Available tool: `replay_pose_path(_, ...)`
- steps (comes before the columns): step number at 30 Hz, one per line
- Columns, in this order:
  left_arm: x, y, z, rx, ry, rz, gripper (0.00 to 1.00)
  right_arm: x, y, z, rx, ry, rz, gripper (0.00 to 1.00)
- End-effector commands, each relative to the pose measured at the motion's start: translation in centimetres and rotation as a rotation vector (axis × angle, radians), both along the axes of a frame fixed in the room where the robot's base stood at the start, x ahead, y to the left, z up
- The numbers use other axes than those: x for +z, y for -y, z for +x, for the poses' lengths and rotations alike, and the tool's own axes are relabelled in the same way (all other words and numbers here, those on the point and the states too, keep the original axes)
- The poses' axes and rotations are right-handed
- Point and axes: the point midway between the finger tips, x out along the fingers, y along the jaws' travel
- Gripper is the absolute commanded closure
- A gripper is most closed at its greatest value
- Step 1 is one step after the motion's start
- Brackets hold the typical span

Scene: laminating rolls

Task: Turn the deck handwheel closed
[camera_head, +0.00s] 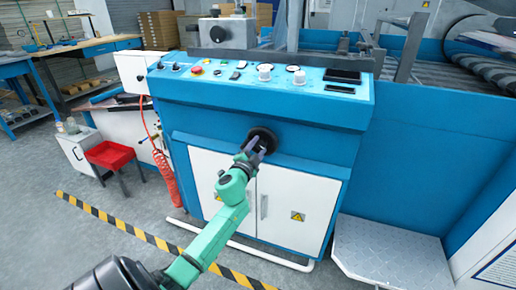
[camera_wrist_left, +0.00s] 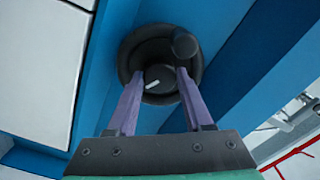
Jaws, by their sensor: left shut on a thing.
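The deck handwheel is a black round wheel (camera_head: 265,135) on the blue front of the machine, above the white cabinet doors. In the left wrist view the handwheel (camera_wrist_left: 135,48) shows a dark hub with a pale mark and a round knob (camera_wrist_left: 185,43) at its upper right. My left gripper (camera_head: 256,148) reaches up to the wheel from below. In the left wrist view its two purple fingers (camera_wrist_left: 160,78) stand on either side of the hub, shut on it. The exact finger contact is partly hidden. My right gripper is in neither view.
Above the wheel is a sloped control panel (camera_head: 222,82) with knobs, buttons and a dark display. A metal step (camera_head: 392,252) stands at the lower right. A red tray (camera_head: 112,154) and a coiled red hose (camera_head: 163,175) are at the left.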

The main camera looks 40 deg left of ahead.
Motion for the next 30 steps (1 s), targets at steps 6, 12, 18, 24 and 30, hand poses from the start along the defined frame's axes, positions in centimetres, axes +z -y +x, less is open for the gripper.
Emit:
replay_pose_path(6, -0.12, -0.02, -0.03, 0.000, -0.069, 0.191, 1.00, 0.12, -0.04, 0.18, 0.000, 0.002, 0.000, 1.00)
replay_pose_path(12, -0.16, -0.02, -0.03, 0.000, -0.125, 0.346, 1.00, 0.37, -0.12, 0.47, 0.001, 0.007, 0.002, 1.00)
replay_pose_path(18, -0.18, -0.01, -0.03, 0.000, -0.166, 0.462, 1.00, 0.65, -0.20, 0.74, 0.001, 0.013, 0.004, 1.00)
replay_pose_path(24, -0.20, 0.01, -0.03, 0.000, -0.188, 0.525, 1.00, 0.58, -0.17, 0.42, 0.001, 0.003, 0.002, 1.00)
replay_pose_path(30, -0.21, 0.02, -0.04, 0.000, -0.197, 0.551, 1.00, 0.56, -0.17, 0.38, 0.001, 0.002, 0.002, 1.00)
